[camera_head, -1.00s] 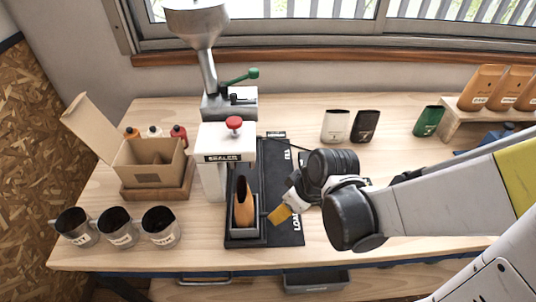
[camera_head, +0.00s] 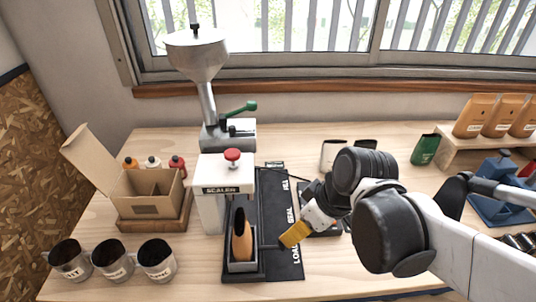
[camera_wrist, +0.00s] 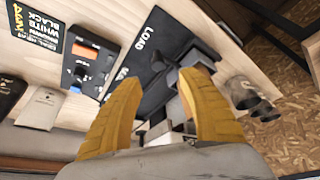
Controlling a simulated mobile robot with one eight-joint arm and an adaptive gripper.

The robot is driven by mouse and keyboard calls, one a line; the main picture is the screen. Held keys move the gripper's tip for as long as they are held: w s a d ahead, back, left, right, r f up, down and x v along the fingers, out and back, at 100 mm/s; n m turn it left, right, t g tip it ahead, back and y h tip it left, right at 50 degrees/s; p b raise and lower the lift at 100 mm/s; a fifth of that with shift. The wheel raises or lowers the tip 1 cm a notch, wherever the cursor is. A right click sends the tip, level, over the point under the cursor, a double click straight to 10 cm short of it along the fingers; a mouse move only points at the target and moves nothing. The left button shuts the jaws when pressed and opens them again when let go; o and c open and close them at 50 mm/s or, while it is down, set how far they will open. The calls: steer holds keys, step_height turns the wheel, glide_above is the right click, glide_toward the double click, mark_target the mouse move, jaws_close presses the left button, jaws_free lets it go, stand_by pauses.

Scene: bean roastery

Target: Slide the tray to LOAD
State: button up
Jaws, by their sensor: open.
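The small dark grey tray (camera_head: 243,267) sits at the front end of the black track, beside the LOAD lettering on the black board (camera_head: 285,268). An open orange-brown bag (camera_head: 242,243) stands upright in it. SEAL and a third, partly hidden word are printed farther back on the board. My gripper (camera_head: 293,235) is over the board near LOAD, right of the tray and apart from it. In the wrist view its two yellow fingers (camera_wrist: 155,88) are spread with nothing held between them. The tray is partly hidden there behind the right finger.
The white sealer (camera_head: 222,190) with a red knob stands left of the track, the metal hopper (camera_head: 195,58) behind it. Three metal cups (camera_head: 112,260) and an open cardboard box (camera_head: 150,203) are at left. A green bag (camera_head: 425,150) stands back right.

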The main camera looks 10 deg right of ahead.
steer(key=shift+v, duration=1.05)
steer(key=r+m+t, duration=0.1)
steer(key=m, duration=0.1)
steer(key=d+r+m+t+h, duration=0.1)
steer(key=m, duration=0.1)
steer(key=r+m+t+h, duration=0.1)
steer(key=m, duration=0.1)
steer(key=shift+w+d+r+m+t, duration=0.2)
steer(key=shift+w+d+m+t, duration=0.1)
steer(key=shift+d+m, duration=0.1)
stand_by(1.7)
